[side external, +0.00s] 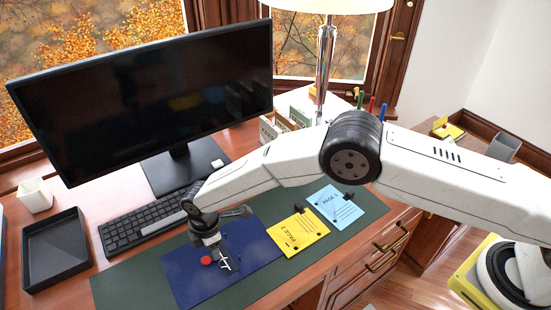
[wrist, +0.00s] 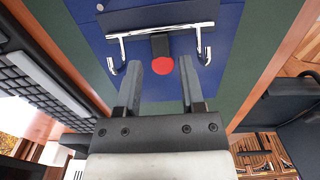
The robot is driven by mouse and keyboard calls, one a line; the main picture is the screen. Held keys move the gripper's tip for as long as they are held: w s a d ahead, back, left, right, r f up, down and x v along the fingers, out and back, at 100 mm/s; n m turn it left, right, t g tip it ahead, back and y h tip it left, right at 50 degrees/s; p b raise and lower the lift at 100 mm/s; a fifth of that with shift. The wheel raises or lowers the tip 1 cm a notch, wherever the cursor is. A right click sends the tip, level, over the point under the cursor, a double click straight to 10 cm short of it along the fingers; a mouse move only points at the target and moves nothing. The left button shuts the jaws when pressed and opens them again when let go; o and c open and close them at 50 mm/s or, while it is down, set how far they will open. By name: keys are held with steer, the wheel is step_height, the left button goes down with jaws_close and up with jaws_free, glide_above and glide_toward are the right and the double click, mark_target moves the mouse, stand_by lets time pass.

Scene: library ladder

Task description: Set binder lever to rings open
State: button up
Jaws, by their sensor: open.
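The blue binder (side external: 262,246) lies open and flat on the green desk mat. Its metal ring mechanism (side external: 225,264) shows as a chrome bar with curved ring ends in the wrist view (wrist: 120,52). The binder lever has a round red knob (side external: 206,260), also seen in the wrist view (wrist: 162,66), on a dark stem. My gripper (wrist: 160,70) is open, and the knob appears between its two fingertips in the wrist view. In the side view my gripper (side external: 214,246) is low over the binder, beside the knob. Contact with the knob cannot be told.
A yellow page (side external: 299,233) and a light blue page (side external: 334,206), each with a black clip, lie to the right of the binder. A keyboard (side external: 150,220), a black tray (side external: 55,252) and a monitor (side external: 150,90) stand to the left and behind. Green mat (side external: 125,287) is bare at front left.

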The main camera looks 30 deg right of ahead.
steer(key=shift+f, duration=1.5)
jaws_close()
